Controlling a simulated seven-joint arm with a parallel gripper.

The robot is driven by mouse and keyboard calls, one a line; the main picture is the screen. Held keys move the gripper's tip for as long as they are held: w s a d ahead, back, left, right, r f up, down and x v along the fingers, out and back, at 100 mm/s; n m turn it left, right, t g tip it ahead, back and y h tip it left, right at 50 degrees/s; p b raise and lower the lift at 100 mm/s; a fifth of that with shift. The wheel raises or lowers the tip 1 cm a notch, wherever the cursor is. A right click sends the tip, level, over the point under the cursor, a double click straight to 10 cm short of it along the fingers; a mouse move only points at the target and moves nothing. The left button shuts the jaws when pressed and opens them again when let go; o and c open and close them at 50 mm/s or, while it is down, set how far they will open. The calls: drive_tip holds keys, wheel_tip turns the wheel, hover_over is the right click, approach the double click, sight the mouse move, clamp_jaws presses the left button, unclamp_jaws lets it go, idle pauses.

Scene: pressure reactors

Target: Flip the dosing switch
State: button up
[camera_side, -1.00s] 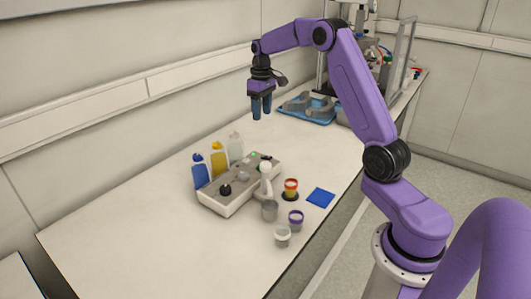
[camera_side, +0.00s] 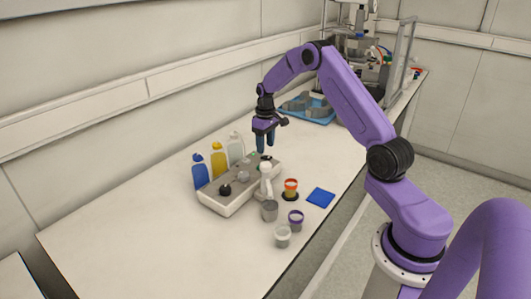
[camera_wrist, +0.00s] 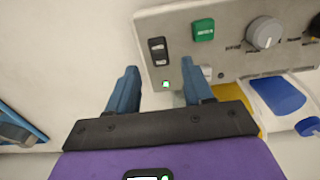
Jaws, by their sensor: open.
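The black rocker switch (camera_wrist: 158,51) sits at the near left of the light grey control box's top in the wrist view; I take it to be the dosing switch. The control box (camera_side: 227,204) stands on the bench in the side view, its switch too small to make out there. My gripper (camera_side: 265,149) points down above the box's far right end, fingers apart and empty. In the wrist view my gripper (camera_wrist: 158,72) has its two blue fingers on either side of the line to the switch, apart from it.
The box also carries a green button (camera_wrist: 203,31) and a grey knob (camera_wrist: 264,34). Blue (camera_side: 200,174), yellow (camera_side: 218,160) and white bottles (camera_side: 235,147) stand behind it. A white bottle (camera_side: 266,182) and several cups stand in front, near a blue square (camera_side: 320,197).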

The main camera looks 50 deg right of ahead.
sight(266, 156)
drive_tip(key=shift+f, duration=2)
clamp_jaws()
drive_tip(key=shift+s+t, duration=0.15)
drive_tip(key=shift+t, duration=0.45)
unclamp_jaws()
drive_tip(key=shift+r, duration=0.15)
wheel_tip(266, 156, up, 17)
drive_tip(key=s, duration=0.2)
